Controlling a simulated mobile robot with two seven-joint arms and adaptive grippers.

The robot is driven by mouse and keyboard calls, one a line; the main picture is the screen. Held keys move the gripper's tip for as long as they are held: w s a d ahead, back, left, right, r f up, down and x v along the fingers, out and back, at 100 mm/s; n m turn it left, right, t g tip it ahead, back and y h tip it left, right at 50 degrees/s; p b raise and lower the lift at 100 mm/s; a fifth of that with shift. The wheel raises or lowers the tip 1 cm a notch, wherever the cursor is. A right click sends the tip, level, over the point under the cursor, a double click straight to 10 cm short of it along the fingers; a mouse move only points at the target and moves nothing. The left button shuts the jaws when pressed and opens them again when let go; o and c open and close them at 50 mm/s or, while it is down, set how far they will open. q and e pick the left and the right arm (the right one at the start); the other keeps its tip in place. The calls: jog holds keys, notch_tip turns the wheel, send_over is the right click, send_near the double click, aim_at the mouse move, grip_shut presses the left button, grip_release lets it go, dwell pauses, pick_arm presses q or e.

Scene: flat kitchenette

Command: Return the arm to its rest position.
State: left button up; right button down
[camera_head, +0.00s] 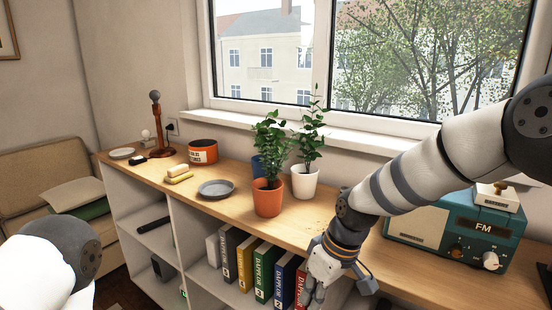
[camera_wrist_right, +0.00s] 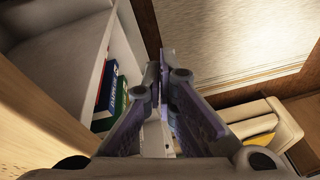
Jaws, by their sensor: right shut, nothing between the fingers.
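My right arm reaches in from the right in the head view, over the shelf top and down past its front edge. My right gripper (camera_head: 314,295) hangs low in front of the books in the open shelf. In the right wrist view its fingers (camera_wrist_right: 160,68) are together, with nothing seen between them. The lower part of the gripper is cut off by the head view's bottom edge. Of my left arm only a white and grey link shows at the lower left; its gripper is out of view.
The wooden shelf top (camera_head: 228,215) carries a potted plant (camera_head: 267,197), another in a white pot (camera_head: 304,183), a grey dish (camera_head: 216,188), an orange pot (camera_head: 203,152) and a teal radio (camera_head: 460,236) close under my right arm. Several books (camera_head: 264,272) stand below. A sofa (camera_head: 40,175) is at left.

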jog(key=s+d+f+m+g, duration=0.1)
jog(key=s+d+f+m, duration=0.15)
jog(key=s+f, duration=0.6)
jog(key=s+d+f+m, duration=0.2)
jog(key=s+d+f, duration=0.2)
jog(key=s+f, duration=0.5)
jog(key=s+d+m+h, duration=0.1)
jog(key=s+d, duration=0.2)
jog(key=s, duration=0.3)
jog(key=s+d+m+h, duration=0.1)
jog(key=s+d+m, duration=0.1)
jog(key=s, duration=0.5)
jog(key=s+d+m+g, duration=0.1)
jog(key=s+d, duration=0.2)
jog(key=s, duration=0.3)
jog(key=shift+s+d+f+h, duration=0.2)
jog(key=shift+s+d+h, duration=0.1)
jog(key=shift+s+h, duration=0.1)
